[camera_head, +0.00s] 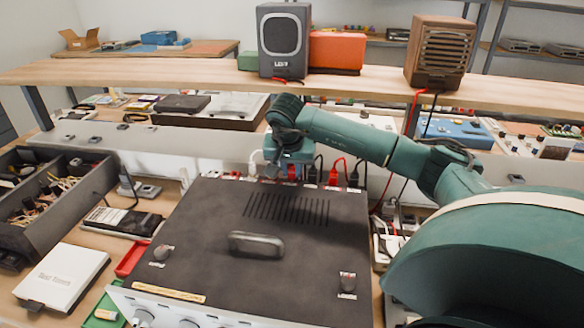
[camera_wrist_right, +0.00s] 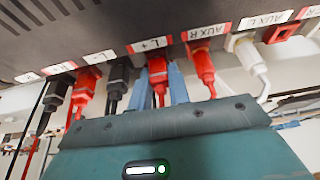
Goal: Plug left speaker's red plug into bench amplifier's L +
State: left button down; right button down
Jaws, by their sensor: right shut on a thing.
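The bench amplifier (camera_head: 215,215) is a wide dark box below me, its rear panel facing away. In the right wrist view that panel (camera_wrist_right: 100,30) runs along the top, with a white L + label (camera_wrist_right: 152,44). My right gripper (camera_wrist_right: 160,84) is shut on a red plug (camera_wrist_right: 157,68) directly under that label. The plug's top meets the panel; its seating depth is hidden. In the head view my right gripper (camera_head: 288,168) is behind the amplifier's rear edge. The grey speaker (camera_head: 284,40) stands on the shelf at left. My left gripper is out of view.
Beside the held plug are a black plug (camera_wrist_right: 117,80) and a red AUX R plug (camera_wrist_right: 203,68), with a white AUX L plug (camera_wrist_right: 247,55) farther right. A brown speaker (camera_head: 440,52) stands on the wooden shelf (camera_head: 180,78). A parts bin (camera_head: 45,205) is at left.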

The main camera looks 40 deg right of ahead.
dwell(0.9)
jog(key=c, duration=1.2)
grip_release()
jog(key=shift+f, duration=0.1)
jog(key=shift+c, duration=0.2)
jog(key=w+d+p+v, duration=0.1)
jog(key=p+v, duration=0.3)
jog(key=v, duration=1.4)
jog(key=shift+d+r, duration=0.15)
jog(key=shift+r, duration=0.15)
jog(key=shift+f, duration=0.1)
